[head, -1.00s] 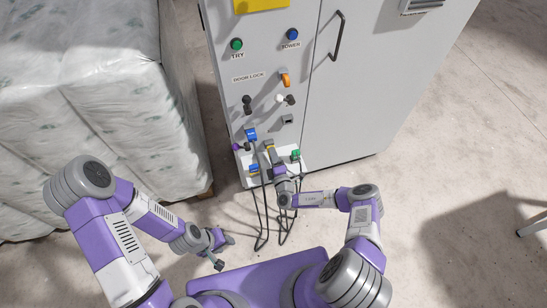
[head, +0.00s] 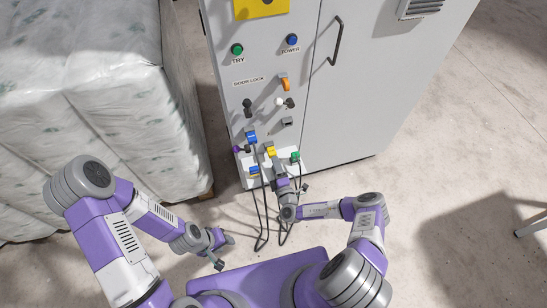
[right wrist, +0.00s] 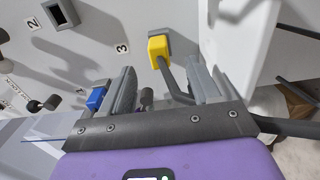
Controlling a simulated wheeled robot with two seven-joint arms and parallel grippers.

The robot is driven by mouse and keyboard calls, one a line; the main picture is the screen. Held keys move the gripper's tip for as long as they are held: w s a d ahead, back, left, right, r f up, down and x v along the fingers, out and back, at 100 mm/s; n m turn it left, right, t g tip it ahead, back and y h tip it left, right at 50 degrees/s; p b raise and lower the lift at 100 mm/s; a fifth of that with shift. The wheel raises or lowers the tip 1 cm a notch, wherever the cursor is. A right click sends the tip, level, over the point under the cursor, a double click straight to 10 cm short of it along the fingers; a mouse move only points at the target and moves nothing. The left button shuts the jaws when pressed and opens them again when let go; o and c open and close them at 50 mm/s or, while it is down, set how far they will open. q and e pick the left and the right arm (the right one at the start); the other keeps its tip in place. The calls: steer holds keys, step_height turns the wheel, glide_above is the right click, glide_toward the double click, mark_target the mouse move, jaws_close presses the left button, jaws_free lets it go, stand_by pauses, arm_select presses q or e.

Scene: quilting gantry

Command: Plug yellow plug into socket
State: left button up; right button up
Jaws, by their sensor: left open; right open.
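The yellow plug (head: 270,150) is at the lower front of the grey cabinet. In the right wrist view the yellow plug (right wrist: 158,48) sits against a grey socket block (right wrist: 182,42) beside a label "3" and looks seated in it; the contact itself is hidden. Its dark cable runs down from it toward the fingers. My right gripper (head: 284,176) is open just below and in front of the plug, apart from it, with the plug beyond the fingertips (right wrist: 162,78). My left gripper (head: 226,252) is open and empty, low over the floor, away from the cabinet.
A blue plug (head: 251,136) sits left of the yellow one, a green plug (head: 295,156) right. An empty-looking square socket (head: 287,121) is above. Hanging cables (head: 262,220) loop near my right arm. Wrapped bales (head: 90,90) stand left.

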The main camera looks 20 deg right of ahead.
steer(key=shift+s, duration=1.3)
